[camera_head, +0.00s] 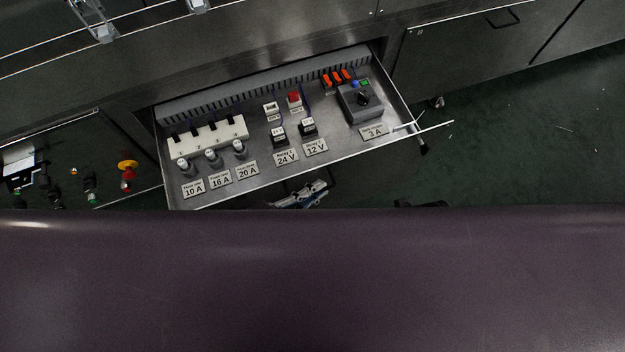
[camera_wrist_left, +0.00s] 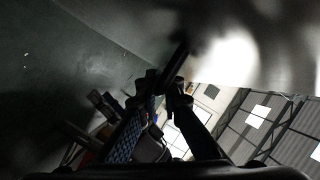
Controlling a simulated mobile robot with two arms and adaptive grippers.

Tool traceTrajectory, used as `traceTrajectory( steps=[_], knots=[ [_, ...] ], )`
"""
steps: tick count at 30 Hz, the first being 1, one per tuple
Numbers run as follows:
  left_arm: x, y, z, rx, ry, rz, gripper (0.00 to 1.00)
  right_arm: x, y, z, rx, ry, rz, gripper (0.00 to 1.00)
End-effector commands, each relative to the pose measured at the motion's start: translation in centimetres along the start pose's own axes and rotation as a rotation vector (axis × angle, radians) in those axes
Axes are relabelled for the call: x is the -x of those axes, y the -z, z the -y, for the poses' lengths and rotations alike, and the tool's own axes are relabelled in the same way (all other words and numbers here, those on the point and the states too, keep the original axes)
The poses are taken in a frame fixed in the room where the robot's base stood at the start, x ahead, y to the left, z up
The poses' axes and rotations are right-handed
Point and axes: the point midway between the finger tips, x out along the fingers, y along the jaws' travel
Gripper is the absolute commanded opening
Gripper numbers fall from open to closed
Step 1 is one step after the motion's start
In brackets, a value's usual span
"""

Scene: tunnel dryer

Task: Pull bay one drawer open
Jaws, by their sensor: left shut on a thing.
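The bay one drawer (camera_head: 226,190) is pulled out of the metal cabinet in the head view. It holds fuses, relays and a grey switch box above labels such as 10 A and 24 V. My left gripper (camera_head: 302,194) is just below the drawer's front edge, partly hidden by the purple surface in the foreground. In the left wrist view my left gripper's fingers (camera_wrist_left: 167,92) are closed on a dark bar, which appears to be the drawer handle (camera_wrist_left: 178,60). The drawer front's face is hidden from above. My right gripper is not seen.
A closed cabinet door with a black handle (camera_head: 503,18) is at the upper right. Green floor (camera_head: 520,125) lies open to the right. At the left is a panel with a red and yellow button (camera_head: 128,172). A purple surface (camera_head: 310,280) fills the foreground.

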Motion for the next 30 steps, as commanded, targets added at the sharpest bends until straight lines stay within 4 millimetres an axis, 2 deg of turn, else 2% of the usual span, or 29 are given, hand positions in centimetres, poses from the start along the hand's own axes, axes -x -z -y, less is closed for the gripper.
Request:
traceTrajectory(
  steps=[9, 10, 12, 22, 26, 30],
  knots=[
    [0.0, 0.0, 0.0, 0.0, 0.0, 0.002, 0.0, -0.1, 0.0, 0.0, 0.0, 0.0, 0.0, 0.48],
    [0.0, 0.0, 0.0, 0.0, 0.0, 0.002, 0.07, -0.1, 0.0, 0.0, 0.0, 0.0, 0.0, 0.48],
    [0.0, 0.0, 0.0, 0.0, 0.0, 0.002, 0.14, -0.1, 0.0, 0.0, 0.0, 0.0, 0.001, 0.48],
    [0.3, 0.0, 0.0, 0.0, 0.0, 0.001, 0.14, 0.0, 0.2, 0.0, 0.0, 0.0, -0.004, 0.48],
    [1.7, 0.0, -0.2, 0.002, -0.002, 0.002, 0.14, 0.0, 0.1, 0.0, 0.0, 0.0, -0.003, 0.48],
    [4.5, -0.1, -0.2, 0.001, -0.003, 0.003, 0.14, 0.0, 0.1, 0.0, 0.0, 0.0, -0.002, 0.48]
  ],
)
